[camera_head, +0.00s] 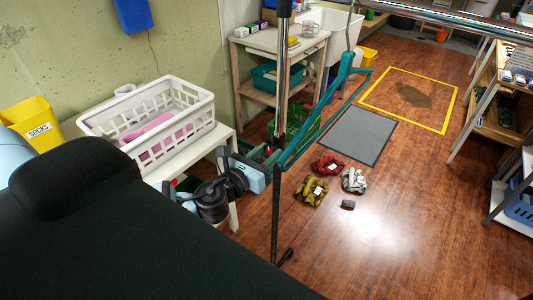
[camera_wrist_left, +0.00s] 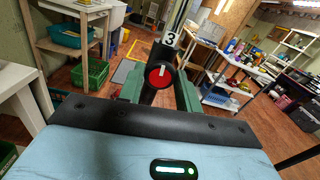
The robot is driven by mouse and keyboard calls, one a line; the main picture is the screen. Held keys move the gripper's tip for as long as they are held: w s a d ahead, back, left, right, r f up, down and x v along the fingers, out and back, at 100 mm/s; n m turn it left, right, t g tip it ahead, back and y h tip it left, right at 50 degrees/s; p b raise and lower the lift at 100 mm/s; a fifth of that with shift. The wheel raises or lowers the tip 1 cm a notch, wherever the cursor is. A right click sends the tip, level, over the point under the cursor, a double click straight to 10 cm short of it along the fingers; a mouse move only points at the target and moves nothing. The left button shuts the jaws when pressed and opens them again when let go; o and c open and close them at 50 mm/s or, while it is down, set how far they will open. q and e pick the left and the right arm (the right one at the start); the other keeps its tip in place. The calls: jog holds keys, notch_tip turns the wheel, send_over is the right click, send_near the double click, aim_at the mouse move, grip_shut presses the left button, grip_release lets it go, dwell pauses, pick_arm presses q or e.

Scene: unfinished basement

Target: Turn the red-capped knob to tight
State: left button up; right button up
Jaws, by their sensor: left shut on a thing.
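The white mark points roughly upward. I cannot read any tight marking. My left gripper (camera_wrist_left: 158,92) has its green fingers on either side of the knob and is shut on it. In the head view my left gripper (camera_head: 268,160) is beside the dark upright pole (camera_head: 283,80), and the knob is mostly hidden there. My right gripper is not in view.
A teal tube frame (camera_head: 320,112) extends from the pole to the right. A white basket (camera_head: 158,122) stands on a white table at left. Cloth bundles (camera_head: 327,166) and a grey mat (camera_head: 349,134) lie on the floor. The floor at the lower right is clear.

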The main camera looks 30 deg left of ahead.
pick_arm(q)
jog(key=shift+m, duration=0.6)
jog(key=o, duration=1)
jog(key=s, duration=0.7)
jog(key=shift+s+a+b, duration=0.3)
jog(key=shift+s+a, duration=0.05)
jog(key=shift+s, duration=0.05)
